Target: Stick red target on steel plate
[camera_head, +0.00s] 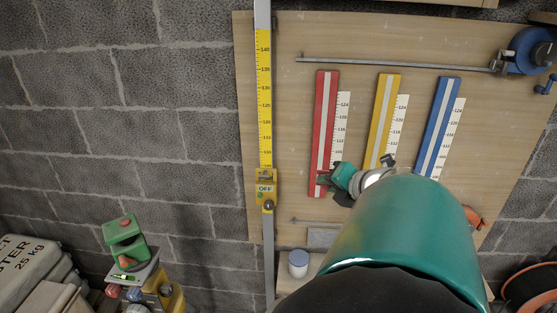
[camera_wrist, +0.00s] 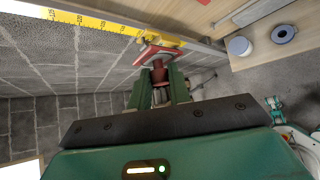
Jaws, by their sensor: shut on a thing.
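My gripper (camera_wrist: 160,92) is shut on the dark red stem of the red target (camera_wrist: 153,53), whose flat square face points away from the wrist. In the wrist view the target overlaps the yellow slider (camera_wrist: 170,41); I cannot tell whether they touch. In the head view my gripper (camera_head: 332,182) is in front of the lower end of the red strip (camera_head: 325,115), and the target is hard to make out there. A grey plate (camera_head: 322,237), perhaps the steel plate, is low on the wooden board; a grey piece (camera_wrist: 255,12) also shows in the wrist view.
The slider marked OFF (camera_head: 265,189) sits on a vertical pole with a yellow scale (camera_head: 264,100). Yellow (camera_head: 383,115) and blue (camera_head: 438,125) strips hang on the board. A white jar (camera_head: 298,262) stands below. Green and yellow tools (camera_head: 124,238) are at lower left.

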